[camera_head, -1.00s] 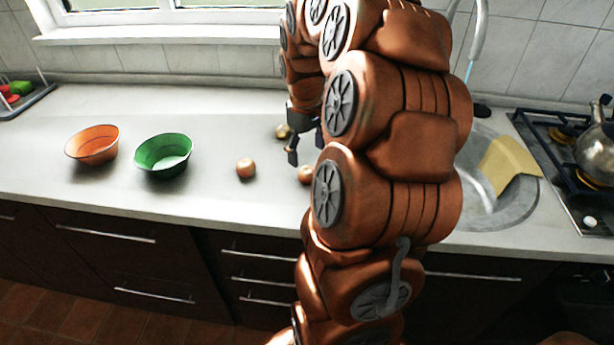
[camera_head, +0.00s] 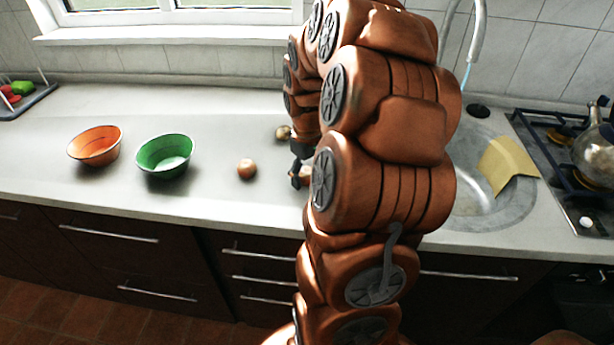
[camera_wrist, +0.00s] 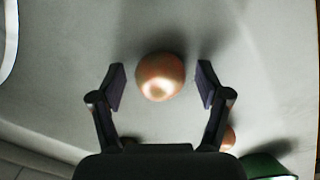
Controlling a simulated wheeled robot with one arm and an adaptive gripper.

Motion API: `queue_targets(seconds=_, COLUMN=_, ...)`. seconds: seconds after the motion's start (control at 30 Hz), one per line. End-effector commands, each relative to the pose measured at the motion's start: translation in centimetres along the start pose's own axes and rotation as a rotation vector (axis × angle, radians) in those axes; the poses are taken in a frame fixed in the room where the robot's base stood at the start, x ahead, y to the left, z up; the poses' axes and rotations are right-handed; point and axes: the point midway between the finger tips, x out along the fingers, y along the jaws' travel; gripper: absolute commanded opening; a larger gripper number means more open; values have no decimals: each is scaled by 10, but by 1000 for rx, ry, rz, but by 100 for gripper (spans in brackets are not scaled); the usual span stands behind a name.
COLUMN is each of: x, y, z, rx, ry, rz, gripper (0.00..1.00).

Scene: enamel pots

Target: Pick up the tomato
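A round orange-brown thing, which looks like the tomato (camera_wrist: 160,76), lies on the counter in the wrist view. My gripper (camera_wrist: 162,84) is open, with one finger on each side of it and a visible gap to both. In the head view this tomato (camera_head: 305,176) is mostly hidden by my arm, beside my gripper (camera_head: 299,168). I cannot tell how high my fingertips are above the counter.
Another round brownish thing (camera_head: 247,169) lies to the left, and a yellowish one (camera_head: 282,132) farther back. A green bowl (camera_head: 164,156) and an orange bowl (camera_head: 95,146) stand farther left. The sink (camera_head: 490,205) is to the right. The counter between is clear.

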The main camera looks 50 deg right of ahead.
Motion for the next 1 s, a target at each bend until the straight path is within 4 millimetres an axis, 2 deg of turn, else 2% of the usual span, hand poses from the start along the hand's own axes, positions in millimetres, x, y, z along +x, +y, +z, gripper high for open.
queue_targets(seconds=0.07, x=0, y=0, z=0, rx=0, ry=0, rz=0, gripper=65)
queue_targets(seconds=0.57, x=0, y=0, z=0, rx=-1, ry=-1, rz=-1, gripper=13)
queue_targets(seconds=0.83, x=-1, y=0, z=0, rx=-1, ry=0, rz=0, gripper=12)
queue_targets(seconds=1.0, x=-9, y=0, z=-1, rx=-1, ry=1, rz=1, gripper=12)
